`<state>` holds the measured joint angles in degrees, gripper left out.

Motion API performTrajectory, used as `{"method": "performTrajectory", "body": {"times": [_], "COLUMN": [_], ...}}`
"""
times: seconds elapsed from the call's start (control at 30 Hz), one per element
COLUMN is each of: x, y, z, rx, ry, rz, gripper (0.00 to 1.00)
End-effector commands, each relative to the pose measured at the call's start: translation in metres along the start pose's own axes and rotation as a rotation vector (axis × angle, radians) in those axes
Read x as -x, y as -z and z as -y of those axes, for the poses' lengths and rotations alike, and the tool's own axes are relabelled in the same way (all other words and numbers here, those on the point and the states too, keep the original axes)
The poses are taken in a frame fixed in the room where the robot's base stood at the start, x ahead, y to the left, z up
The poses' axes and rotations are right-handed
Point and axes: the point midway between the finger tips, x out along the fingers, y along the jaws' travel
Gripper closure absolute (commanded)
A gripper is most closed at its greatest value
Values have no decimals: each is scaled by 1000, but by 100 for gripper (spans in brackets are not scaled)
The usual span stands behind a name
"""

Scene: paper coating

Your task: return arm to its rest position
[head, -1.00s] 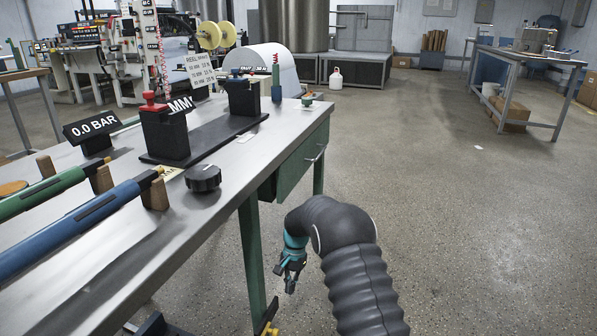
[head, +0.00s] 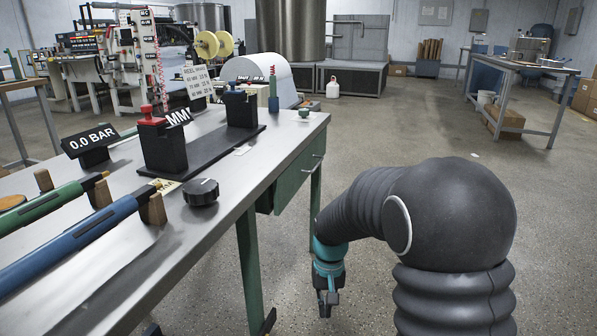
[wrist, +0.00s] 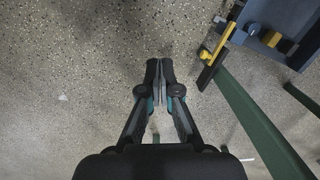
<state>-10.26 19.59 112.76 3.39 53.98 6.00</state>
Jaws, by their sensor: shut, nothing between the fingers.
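My gripper (head: 326,305) hangs pointing down beside the right edge of the metal workbench (head: 235,185), in the open space over the floor. In the wrist view my gripper (wrist: 159,68) has its two dark fingers together with nothing held between them. My arm, in a black ribbed sleeve, bends over at the right of the head view, with a teal section just above the gripper. The fingertips are small and dark in the head view.
The bench's green legs (head: 248,265) stand left of my gripper; a leg also shows in the wrist view (wrist: 255,125). A black knob (head: 201,192), blue (head: 75,245) and green (head: 50,207) tools lie on the bench. Floor (head: 545,210) to the right is clear.

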Motion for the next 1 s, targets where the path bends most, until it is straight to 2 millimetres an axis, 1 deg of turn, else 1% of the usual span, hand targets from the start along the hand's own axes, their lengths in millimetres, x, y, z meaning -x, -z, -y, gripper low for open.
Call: {"method": "performTrajectory", "body": {"times": [0.03, 0.1, 0.2, 0.4, 0.6, 0.8, 0.9, 1.0], "x": [16, 31, 50, 83, 109, 129, 139, 152], "y": [-14, -31, -56, -105, -152, -195, -214, -228], "z": [-5, -12, -21, -38, -52, -64, -68, -72], "rx": [8, 22, 37, 55, 53, 32, 18, 4], "ry": [0, -1, -4, -12, -20, -28, -31, -33], "rz": [-23, -48, -86, -169, -260, -362, -419, -480], "gripper": [100, 100, 100, 100, 100, 100, 100, 100]}}
